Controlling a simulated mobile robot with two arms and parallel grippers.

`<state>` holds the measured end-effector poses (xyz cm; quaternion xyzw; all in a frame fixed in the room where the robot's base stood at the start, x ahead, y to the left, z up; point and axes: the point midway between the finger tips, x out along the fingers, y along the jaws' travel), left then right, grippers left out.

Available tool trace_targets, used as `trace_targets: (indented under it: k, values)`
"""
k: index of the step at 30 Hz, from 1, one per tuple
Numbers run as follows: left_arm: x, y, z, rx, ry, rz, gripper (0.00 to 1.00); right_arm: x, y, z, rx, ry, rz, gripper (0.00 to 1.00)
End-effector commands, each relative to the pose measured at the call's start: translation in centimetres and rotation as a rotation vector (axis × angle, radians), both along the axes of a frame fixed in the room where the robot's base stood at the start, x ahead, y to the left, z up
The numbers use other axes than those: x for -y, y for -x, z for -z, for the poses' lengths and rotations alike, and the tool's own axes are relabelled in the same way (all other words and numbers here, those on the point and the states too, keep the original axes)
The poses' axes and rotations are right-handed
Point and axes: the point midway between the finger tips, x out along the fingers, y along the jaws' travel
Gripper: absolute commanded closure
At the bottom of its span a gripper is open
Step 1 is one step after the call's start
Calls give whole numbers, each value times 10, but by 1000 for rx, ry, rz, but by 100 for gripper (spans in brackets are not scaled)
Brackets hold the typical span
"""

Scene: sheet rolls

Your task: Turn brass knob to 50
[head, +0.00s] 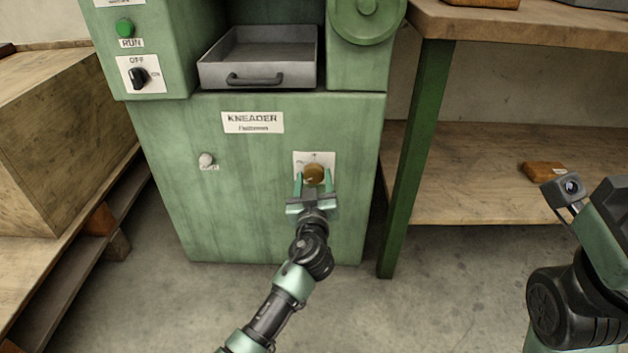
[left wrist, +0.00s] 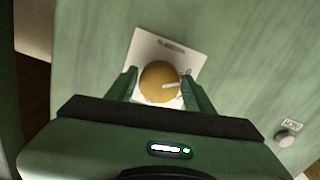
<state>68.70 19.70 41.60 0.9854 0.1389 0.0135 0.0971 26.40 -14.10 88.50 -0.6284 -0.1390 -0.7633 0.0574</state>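The round brass knob (head: 314,174) sits on a white dial plate (head: 327,159) on the front of the green kneader (head: 240,190). My left gripper (head: 313,184) is in front of the knob with one finger on either side of it. In the left wrist view the brass knob (left wrist: 159,82) shows a pale pointer mark toward the right. The fingers of my left gripper (left wrist: 158,88) flank it there; I cannot tell whether they touch it. The dial's numbers are too small to read. At the right edge, part of my right arm shows, but its fingertips are out of view.
A small white knob (head: 206,160) is on the panel's left. Above are a metal tray (head: 262,58), a black OFF/ON switch (head: 139,77) and a green RUN button (head: 125,28). A wooden crate (head: 60,140) stands left. A green-legged bench (head: 415,150) stands right.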

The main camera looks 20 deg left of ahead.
Motion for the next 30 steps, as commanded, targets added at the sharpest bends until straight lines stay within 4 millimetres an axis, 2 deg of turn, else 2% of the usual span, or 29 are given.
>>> trace_targets:
  k: [1, 4, 5, 17, 30]
  values:
    - [0, 0, 0, 0, 0, 0, 65, 0, 0, 0, 0, 0, 0, 64]
    - [0, 0, 0, 0, 0, 0, 93, 0, 0, 0, 0, 0, 0, 64]
    - [0, 0, 0, 0, 0, 0, 94, 0, 0, 0, 0, 0, 0, 64]
    - [0, 0, 0, -25, -86, 0, 94, 0, 0, 0, 0, 0, 0, 64]
    - [-1, 1, 0, -128, -443, 0, 94, 1, -1, -2, -3, -3, -1, 64]
